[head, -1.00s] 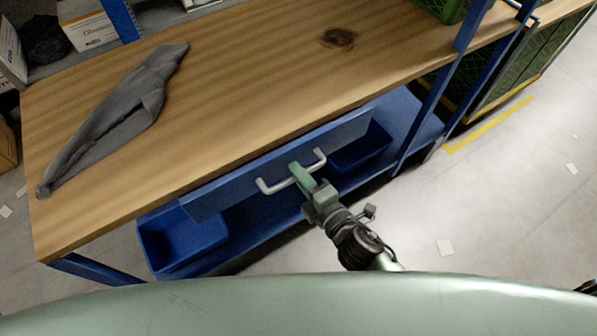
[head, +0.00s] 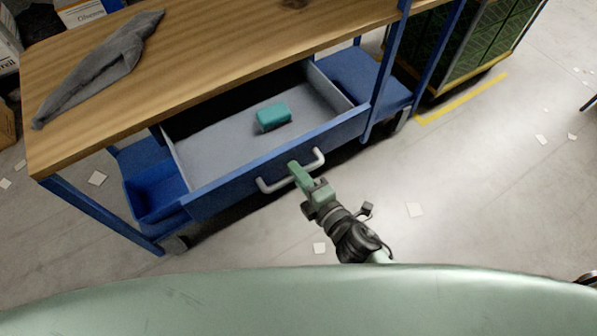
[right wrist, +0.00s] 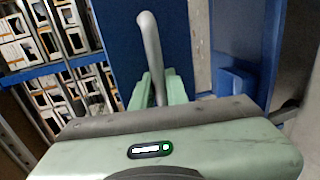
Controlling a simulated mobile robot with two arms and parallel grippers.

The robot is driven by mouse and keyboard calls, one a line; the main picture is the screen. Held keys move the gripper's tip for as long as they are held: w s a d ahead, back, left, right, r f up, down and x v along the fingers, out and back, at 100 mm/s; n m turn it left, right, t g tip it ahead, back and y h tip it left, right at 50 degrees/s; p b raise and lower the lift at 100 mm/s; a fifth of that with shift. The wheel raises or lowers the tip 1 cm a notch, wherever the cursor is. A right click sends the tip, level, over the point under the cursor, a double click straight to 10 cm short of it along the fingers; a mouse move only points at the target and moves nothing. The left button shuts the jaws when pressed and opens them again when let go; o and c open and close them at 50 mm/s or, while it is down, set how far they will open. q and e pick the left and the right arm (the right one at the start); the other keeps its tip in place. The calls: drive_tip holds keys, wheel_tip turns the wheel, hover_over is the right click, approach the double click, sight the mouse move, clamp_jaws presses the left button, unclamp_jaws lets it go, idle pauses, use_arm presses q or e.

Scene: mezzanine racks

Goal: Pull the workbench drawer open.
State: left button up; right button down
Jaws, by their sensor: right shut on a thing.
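The blue workbench drawer (head: 338,131) is pulled well out from under the wooden worktop (head: 200,55) in the head view. A teal block (head: 273,117) lies on its grey floor. My right gripper (head: 296,168) is shut on the drawer's pale metal handle (head: 270,187), near the middle of the bar. In the right wrist view the handle (right wrist: 151,50) runs down between the green fingers (right wrist: 158,88), against the blue drawer front (right wrist: 117,35). My left gripper is not in view.
A grey cloth (head: 95,70) lies on the worktop. A blue bin (head: 155,190) sits on the bench's lower shelf at left. A dark green crate rack (head: 490,40) stands at right behind a yellow floor line (head: 462,99). The floor in front is mostly clear, with scattered paper scraps.

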drive_tip(key=shift+s, duration=0.1)
drive_tip(key=c, duration=1.4)
unclamp_jaws()
drive_tip(key=b+v, duration=0.1)
drive_tip(key=v, duration=0.6)
drive_tip(key=shift+s+d, duration=0.25)
